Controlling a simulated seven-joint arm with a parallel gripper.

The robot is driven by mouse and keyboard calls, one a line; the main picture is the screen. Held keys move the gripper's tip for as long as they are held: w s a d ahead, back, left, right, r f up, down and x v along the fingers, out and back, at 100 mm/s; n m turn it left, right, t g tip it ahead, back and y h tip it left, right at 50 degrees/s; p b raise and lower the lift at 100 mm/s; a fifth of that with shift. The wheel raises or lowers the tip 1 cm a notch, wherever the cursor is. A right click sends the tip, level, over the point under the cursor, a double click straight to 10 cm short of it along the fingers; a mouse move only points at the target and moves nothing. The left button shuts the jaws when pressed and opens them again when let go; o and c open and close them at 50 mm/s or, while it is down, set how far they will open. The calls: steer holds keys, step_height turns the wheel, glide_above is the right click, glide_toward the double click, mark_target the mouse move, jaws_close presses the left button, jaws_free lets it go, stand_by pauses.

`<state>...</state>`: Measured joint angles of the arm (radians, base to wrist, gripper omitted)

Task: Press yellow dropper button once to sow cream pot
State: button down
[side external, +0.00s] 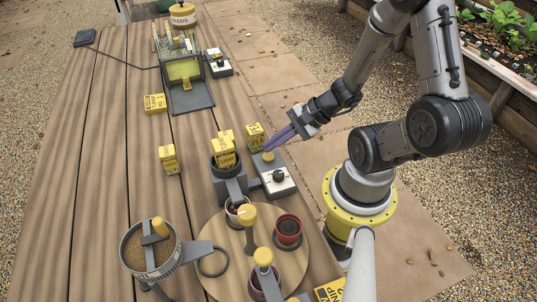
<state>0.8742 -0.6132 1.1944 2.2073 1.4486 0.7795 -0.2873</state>
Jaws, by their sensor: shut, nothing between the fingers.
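My gripper (268,148) is shut and empty, its purple fingers slanting down to the left. Its fingertips are just above the yellow button (268,157) on the dropper's control box (275,181); I cannot tell whether they touch it. The box also has a dark knob. The dropper (226,170) is a dark round hopper beside the box, with a yellow seed packet standing in it. A pale pot (233,217), seemingly the cream one, is under the dropper's spout on a round wooden turntable (219,233). It is partly hidden by a yellow-topped knob (247,216).
A red pot (288,228) and another, partly hidden pot stand on the turntable. A soil-filled sieve (150,250) is at the lower left. Yellow packets (168,158) stand near the dropper. A second device (186,80) with a control box is farther back.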

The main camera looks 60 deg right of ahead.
mark_target(271, 157)
steer(key=shift+r, duration=2.55)
steer(key=shift+a, duration=0.1)
steer(key=shift+a, duration=0.35)
steer(key=s+a+r+n+g+y, duration=0.1)
steer(key=s+a+r+n+g, duration=0.15)
steer(key=a+r+n, duration=0.9)
steer(key=s+d+r+n+h, duration=0.3)
steer(key=s+d+n+h, duration=0.1)
steer(key=d+n, duration=0.4)
steer(key=shift+s+d+r+n+h, duration=0.15)
steer(key=shift+s+n+h, duration=0.35)
steer(key=shift+n, duration=0.55)
